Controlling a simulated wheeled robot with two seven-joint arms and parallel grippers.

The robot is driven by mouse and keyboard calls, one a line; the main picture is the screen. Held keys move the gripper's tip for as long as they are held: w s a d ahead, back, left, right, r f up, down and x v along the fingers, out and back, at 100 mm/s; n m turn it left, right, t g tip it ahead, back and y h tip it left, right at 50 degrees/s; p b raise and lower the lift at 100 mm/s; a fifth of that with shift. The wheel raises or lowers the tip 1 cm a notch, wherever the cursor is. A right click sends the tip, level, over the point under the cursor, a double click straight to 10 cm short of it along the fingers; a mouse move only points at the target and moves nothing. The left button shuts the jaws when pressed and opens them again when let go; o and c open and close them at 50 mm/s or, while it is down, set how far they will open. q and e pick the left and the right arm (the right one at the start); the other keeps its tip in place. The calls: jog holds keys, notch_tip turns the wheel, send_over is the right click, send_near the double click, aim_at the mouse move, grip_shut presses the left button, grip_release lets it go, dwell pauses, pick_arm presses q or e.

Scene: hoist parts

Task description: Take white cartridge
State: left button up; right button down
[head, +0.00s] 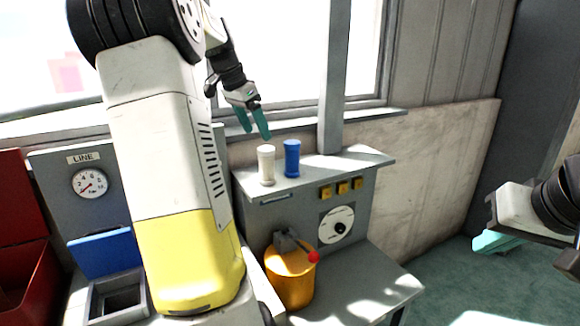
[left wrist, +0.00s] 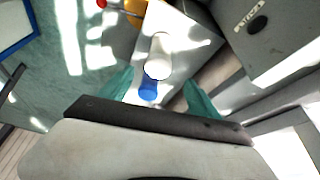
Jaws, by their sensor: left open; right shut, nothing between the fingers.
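The white cartridge (head: 266,165) stands upright on the grey shelf top, just left of the blue cartridge (head: 292,158). My left gripper (head: 255,122) is open and empty above and slightly behind the white cartridge, fingers pointing down. In the left wrist view the white cartridge (left wrist: 159,56) shows beyond and between the two teal fingers (left wrist: 160,92), with the blue cartridge (left wrist: 149,88) close to it. My right gripper (head: 498,243) is at the right edge, away from the cartridges, shut and empty; its arm is partly cut off.
The grey console (head: 345,164) has yellow switches and a dial on its front. Below stands a yellow pot (head: 290,276) with a red knob. A gauge panel (head: 62,172), blue block (head: 100,252) and red bin (head: 22,285) are at left. A window post (head: 331,80) rises behind the shelf.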

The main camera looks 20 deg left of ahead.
aim_at(265, 149)
pick_arm(q)
jog(key=x, duration=0.6)
jog(key=shift+w+d+f, duration=0.1)
jog(key=shift+d+f, duration=0.1)
jog(key=shift+f, duration=0.15)
grip_shut()
